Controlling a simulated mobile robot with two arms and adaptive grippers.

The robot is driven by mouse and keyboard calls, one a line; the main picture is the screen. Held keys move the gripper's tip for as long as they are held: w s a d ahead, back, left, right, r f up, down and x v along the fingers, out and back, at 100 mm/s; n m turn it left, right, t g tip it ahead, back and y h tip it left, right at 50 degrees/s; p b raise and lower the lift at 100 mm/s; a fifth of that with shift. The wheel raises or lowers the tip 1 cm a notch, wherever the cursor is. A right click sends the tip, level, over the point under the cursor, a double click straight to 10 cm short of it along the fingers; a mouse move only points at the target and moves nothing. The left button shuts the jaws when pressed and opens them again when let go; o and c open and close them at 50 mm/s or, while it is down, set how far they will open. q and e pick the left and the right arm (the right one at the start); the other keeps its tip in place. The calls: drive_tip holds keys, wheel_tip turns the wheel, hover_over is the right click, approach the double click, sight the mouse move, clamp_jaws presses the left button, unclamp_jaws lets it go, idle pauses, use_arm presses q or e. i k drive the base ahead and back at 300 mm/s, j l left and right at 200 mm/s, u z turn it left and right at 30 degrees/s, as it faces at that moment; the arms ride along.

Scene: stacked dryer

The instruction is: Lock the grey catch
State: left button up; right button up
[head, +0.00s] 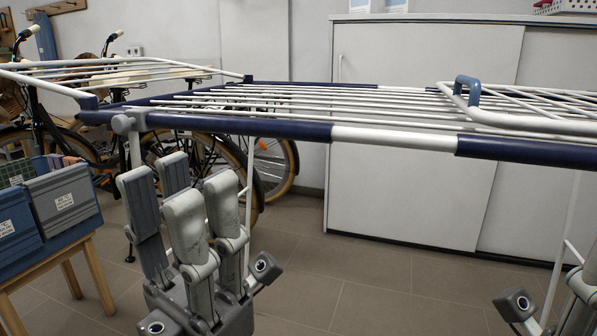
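The dryer's top frame (298,130), dark blue and white with white rods, spans the view. A small rounded grey piece (124,123) sits at its near left corner, above a white leg; it looks like the grey catch. I cannot tell whether it is locked. My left gripper (182,190) points up just below and to the right of this piece, apart from it. Its fingers stand apart with nothing visible between them. My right gripper (548,310) is cut off at the bottom right corner, so its fingers' opening is not clear.
The left wing (110,70) reaches toward bicycles (200,150) behind. A white sliding-door cabinet (400,190) stands behind. The tiled floor below is partly clear.

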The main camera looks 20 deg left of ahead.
sight(133, 119)
drive_tip(key=j+u, duration=0.6)
drive_tip(key=u, duration=0.25)
drive_tip(key=k+j, duration=0.05)
